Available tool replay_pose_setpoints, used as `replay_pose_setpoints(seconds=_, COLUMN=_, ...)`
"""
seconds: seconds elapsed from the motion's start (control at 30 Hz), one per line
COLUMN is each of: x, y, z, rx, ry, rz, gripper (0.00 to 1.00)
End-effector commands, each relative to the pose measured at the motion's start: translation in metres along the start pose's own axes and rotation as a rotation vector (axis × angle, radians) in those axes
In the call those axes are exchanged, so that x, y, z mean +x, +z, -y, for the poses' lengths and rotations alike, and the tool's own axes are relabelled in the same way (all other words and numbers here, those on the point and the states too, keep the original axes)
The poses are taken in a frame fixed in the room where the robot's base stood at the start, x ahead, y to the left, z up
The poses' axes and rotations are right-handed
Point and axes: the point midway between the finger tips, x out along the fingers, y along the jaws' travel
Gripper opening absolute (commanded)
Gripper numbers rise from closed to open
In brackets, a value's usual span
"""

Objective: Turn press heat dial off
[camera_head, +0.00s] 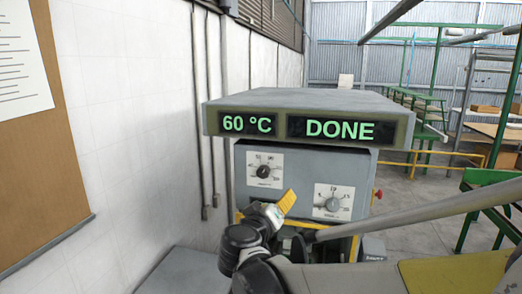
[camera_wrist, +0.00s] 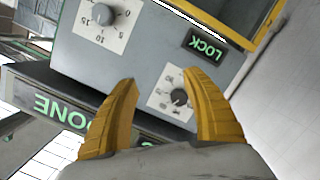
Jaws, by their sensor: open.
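The press (camera_head: 307,155) has a grey front with two dials; its display reads 60 °C and DONE. The left dial (camera_head: 264,171) has a black knob on a white scale plate and appears to be the heat dial; its small lettering is unclear. In the wrist view this black dial (camera_wrist: 179,97) shows between the two yellow fingers, nearer the right one. My gripper (camera_head: 288,197) is open and empty, below and right of that dial in the head view. The fingers also show in the wrist view (camera_wrist: 160,77), apart from each other. I cannot tell whether they touch the panel.
The right dial (camera_head: 332,204) has a grey knob; its scale shows 5, 10, 15 in the wrist view (camera_wrist: 103,14). A LOCK display (camera_wrist: 206,45) sits by a yellow-edged opening. A red button (camera_head: 378,194) juts from the right side. A white wall (camera_head: 140,130) stands left.

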Motion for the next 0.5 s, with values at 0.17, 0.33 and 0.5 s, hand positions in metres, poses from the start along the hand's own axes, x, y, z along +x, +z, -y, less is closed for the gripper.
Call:
replay_pose_setpoints(seconds=0.17, x=-0.006, y=-0.062, z=0.028, rx=-0.021, ry=0.034, rz=-0.143, gripper=0.57)
replay_pose_setpoints(seconds=0.33, x=0.000, y=-0.072, z=0.035, rx=-0.025, ry=0.043, rz=-0.175, gripper=0.57)
replay_pose_setpoints(seconds=0.5, x=0.029, y=-0.075, z=0.033, rx=-0.025, ry=0.044, rz=-0.172, gripper=0.57)
